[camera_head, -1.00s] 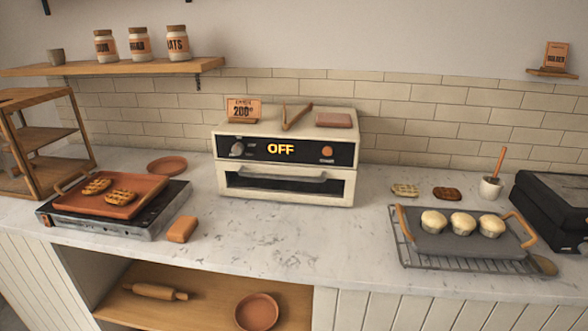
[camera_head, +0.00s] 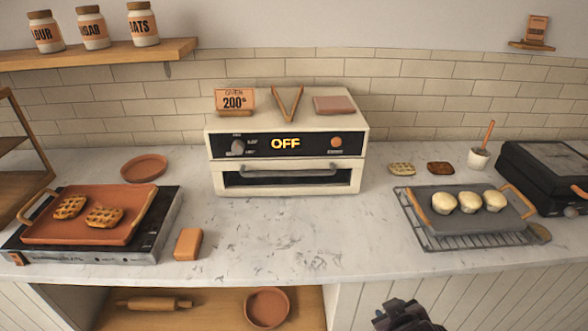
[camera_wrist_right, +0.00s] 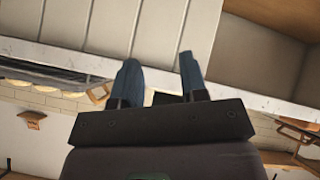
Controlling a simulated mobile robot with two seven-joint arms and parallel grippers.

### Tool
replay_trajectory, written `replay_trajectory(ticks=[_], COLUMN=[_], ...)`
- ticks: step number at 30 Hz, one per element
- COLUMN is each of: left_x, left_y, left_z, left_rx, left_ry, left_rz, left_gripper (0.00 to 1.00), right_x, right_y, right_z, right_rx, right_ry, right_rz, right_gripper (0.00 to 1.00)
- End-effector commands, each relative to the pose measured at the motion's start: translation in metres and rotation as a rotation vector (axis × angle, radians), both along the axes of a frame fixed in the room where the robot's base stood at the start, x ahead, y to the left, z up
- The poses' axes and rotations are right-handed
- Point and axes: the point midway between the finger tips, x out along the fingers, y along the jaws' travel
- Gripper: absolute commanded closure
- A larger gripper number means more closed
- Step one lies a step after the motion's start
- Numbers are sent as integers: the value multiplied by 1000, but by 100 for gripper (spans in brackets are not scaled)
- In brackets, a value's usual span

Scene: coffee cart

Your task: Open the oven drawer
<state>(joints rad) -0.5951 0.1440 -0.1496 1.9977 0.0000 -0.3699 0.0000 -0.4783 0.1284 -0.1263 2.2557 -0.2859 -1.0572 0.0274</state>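The cream oven (camera_head: 288,148) stands on the counter against the tiled wall, its display reading OFF. Its drawer front (camera_head: 250,178) is closed and carries a grey horizontal handle (camera_head: 290,172). My right gripper (camera_head: 390,308) enters at the bottom of the head view, below the counter's front edge and well away from the oven. In the right wrist view its two fingers (camera_wrist_right: 160,75) are apart with nothing between them. My left gripper is in neither view.
A hot plate with a terracotta tray (camera_head: 85,230) of waffles stands left. A brown block (camera_head: 188,244) lies nearby. A rack (camera_head: 460,241) with a grey tray of muffins stands right, beside a black appliance (camera_head: 548,180). The counter (camera_head: 290,240) before the oven is clear.

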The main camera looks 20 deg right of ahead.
Motion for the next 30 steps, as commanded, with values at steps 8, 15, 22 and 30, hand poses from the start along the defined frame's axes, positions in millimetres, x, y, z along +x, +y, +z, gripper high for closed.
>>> replay_trajectory(ticks=[8,15,22,30], left_x=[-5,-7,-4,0], left_y=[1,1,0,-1], left_z=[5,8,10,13], left_rx=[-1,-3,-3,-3], left_ry=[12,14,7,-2], left_rz=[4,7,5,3], left_gripper=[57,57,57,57], right_x=[43,91,161,226], right_y=[-22,-30,-4,58], right_z=[44,78,113,127], right_rx=[-223,-462,-790,-1144], right_ry=[-120,-280,-508,-667], right_rz=[-27,14,226,595], right_gripper=[60,60,60,60])
